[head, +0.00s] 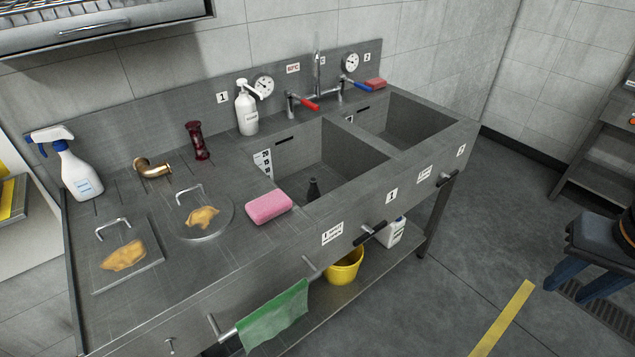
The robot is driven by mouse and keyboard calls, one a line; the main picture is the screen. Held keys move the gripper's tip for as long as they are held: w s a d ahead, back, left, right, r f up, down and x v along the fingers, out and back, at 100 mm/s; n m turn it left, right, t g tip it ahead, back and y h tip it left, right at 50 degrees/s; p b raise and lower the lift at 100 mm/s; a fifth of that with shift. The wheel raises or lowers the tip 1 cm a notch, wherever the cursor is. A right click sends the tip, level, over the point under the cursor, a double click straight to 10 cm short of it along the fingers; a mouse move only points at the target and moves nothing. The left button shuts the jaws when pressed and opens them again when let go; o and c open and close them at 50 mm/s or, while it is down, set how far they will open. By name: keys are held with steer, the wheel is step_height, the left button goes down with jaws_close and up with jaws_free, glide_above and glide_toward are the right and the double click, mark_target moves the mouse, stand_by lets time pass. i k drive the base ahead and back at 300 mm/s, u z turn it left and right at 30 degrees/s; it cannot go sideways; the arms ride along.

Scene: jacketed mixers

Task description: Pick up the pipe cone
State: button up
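No object is plainly marked as the pipe cone. A dark red flanged pipe piece (198,142), narrower in the middle, stands upright on the counter behind the basin's left side. A curved brass pipe elbow (152,168) lies left of it. I cannot tell for certain which of these is the pipe cone. My gripper is not in view.
The steel counter (225,265) also holds a spray bottle (75,170), a white pump bottle (246,108), a pink sponge (268,207) and two handled lids with tan cloths. A green cloth (273,316) hangs in front. A yellow bucket (345,267) stands below.

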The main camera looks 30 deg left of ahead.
mark_target(312, 193)
steer(key=u, duration=0.4)
steer(key=i, duration=0.8)
steer(key=u, duration=1.15)
steer(key=i, duration=0.5)
steer(key=u, duration=0.35)
